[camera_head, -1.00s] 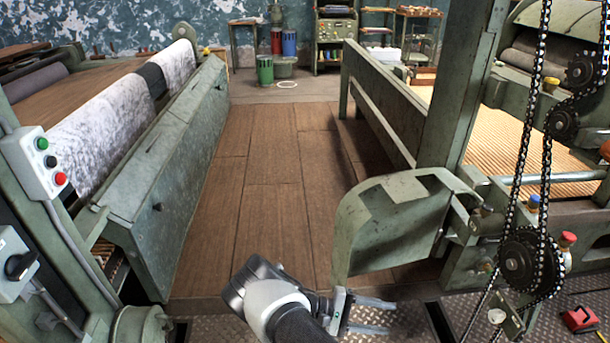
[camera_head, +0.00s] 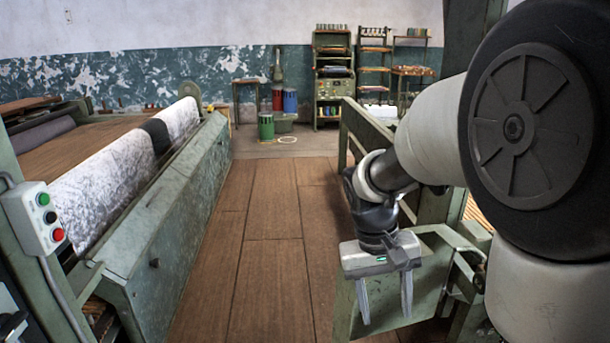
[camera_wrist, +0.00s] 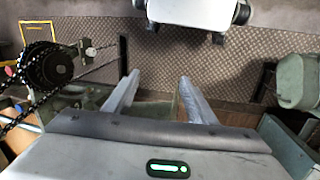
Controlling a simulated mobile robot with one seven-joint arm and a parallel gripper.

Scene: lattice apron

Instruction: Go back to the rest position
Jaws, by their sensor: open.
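My gripper (camera_head: 385,298) hangs at the right of centre in the head view, its two pale fingers pointing down and spread apart. Nothing is between them. In the wrist view the open fingers (camera_wrist: 155,88) reach out over the metal floor, again with nothing held. In the head view the fingers show in front of a green sheet-metal guard (camera_head: 416,292); I cannot tell whether they touch it. My arm comes in from the right and hides much of the machine there.
A long green machine with a white speckled roll (camera_head: 118,180) runs along the left, with a button box (camera_head: 40,217) near me. A plank floor (camera_head: 272,240) lies clear between the machines. Shelves (camera_head: 333,75) and bins stand at the back. Chains and a sprocket (camera_wrist: 50,68) show in the wrist view.

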